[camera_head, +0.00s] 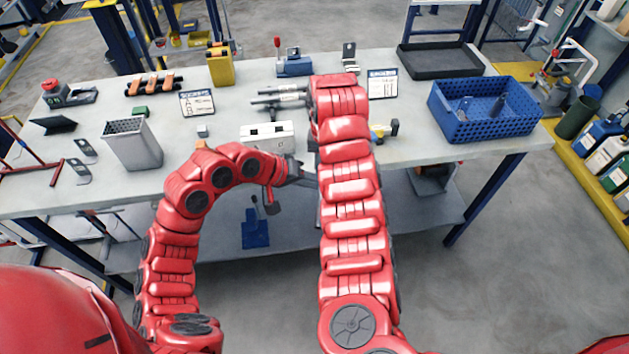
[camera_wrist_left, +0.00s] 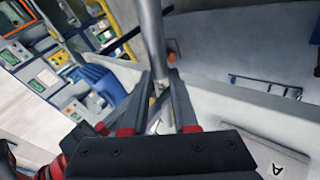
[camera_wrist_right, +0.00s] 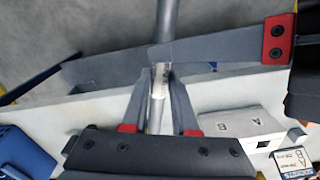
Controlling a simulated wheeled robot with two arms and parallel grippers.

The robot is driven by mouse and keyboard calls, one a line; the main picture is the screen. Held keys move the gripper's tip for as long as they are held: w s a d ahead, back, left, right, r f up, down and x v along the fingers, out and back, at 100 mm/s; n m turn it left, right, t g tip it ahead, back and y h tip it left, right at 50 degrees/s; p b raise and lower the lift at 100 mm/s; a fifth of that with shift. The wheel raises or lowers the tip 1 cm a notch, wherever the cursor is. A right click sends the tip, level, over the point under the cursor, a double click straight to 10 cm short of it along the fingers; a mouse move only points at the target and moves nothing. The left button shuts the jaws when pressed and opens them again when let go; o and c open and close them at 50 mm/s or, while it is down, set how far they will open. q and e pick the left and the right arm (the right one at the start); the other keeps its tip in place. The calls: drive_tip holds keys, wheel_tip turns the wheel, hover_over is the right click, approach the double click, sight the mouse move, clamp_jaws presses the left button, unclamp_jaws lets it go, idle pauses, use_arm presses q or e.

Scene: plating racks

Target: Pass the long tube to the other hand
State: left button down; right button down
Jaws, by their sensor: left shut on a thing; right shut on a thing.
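The long tube is a plain grey metal rod. It shows in the left wrist view (camera_wrist_left: 152,38) and in the right wrist view (camera_wrist_right: 165,22). My left gripper (camera_head: 308,174) is shut on it, and its fingers also close around it in the left wrist view (camera_wrist_left: 162,85). My right gripper (camera_wrist_right: 160,80) is shut on the same tube. In the right wrist view the left gripper's fingers come in from the right and meet the tube just beyond the right fingertips. In the head view my right arm hides the right gripper and most of the tube.
Both grippers are at the front edge of the grey table (camera_head: 400,150). A white box (camera_head: 267,136) with slots stands just behind; its marks A and B show in the right wrist view (camera_wrist_right: 240,124). A blue crate (camera_head: 484,125), a black tray (camera_head: 440,68) and a grey bin (camera_head: 133,151) stand around.

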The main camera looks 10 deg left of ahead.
drive_tip(key=shift+d, duration=0.15)
drive_tip(key=c, duration=0.6)
unclamp_jaws()
drive_tip(key=shift+r, duration=0.1)
